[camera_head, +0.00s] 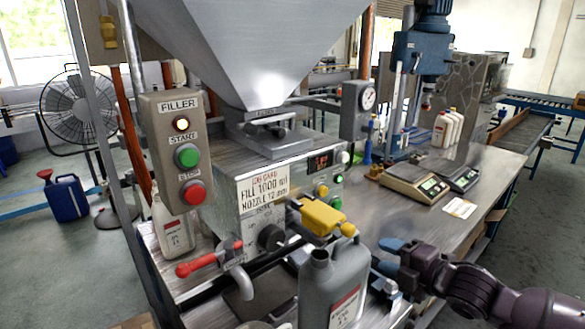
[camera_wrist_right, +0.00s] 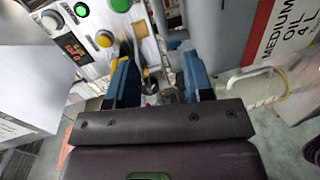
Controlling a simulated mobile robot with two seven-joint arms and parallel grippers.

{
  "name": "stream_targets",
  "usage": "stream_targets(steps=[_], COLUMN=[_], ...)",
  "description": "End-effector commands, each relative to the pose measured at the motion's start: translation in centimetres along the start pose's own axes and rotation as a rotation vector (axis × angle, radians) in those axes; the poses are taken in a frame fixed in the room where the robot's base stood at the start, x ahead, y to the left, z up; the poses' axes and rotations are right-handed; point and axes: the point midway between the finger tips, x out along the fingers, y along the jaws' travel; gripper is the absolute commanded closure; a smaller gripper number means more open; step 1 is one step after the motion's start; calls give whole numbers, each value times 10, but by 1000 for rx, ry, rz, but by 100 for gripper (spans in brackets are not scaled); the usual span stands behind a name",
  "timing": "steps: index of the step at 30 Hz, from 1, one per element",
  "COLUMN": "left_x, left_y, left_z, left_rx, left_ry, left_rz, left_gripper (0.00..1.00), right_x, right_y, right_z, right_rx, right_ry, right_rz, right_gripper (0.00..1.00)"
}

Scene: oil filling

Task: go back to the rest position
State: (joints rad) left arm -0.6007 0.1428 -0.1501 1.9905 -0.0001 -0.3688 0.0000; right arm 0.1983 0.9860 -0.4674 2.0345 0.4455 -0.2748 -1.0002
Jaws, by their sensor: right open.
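My right gripper (camera_head: 386,257) comes in from the lower right of the head view, with its blue fingers apart and nothing seen between them. In the right wrist view its two blue fingers (camera_wrist_right: 160,80) are spread. It is just right of a grey oil canister (camera_head: 330,285) that stands in front of the filler. I cannot tell whether the fingers touch the canister. In the wrist view a grey surface with a "MEDIUM OIL" label (camera_wrist_right: 287,40) lies to the right. My left gripper is not in view.
The filler body (camera_head: 225,222) has a yellow part (camera_head: 322,217) above the canister and a red-handled valve (camera_head: 200,262) at the left. A FILLER button box (camera_head: 180,150) stands in front. The steel bench (camera_head: 470,170) holds scales (camera_head: 413,184) and white bottles (camera_head: 447,128).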

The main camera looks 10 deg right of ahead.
Motion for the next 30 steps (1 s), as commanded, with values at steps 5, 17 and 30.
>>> stream_targets(steps=[5, 17, 30], left_x=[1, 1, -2], left_y=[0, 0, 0], left_z=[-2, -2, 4], left_rx=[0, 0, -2], left_ry=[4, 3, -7], left_rz=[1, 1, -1], left_gripper=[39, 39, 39], right_x=[0, 0, -70], right_y=[-1, -39, -197], right_z=[4, 2, -36], right_rx=[154, 700, 1337], right_ry=[-18, -126, -443], right_rz=[-4, 83, 158], right_gripper=[53, 53, 53])
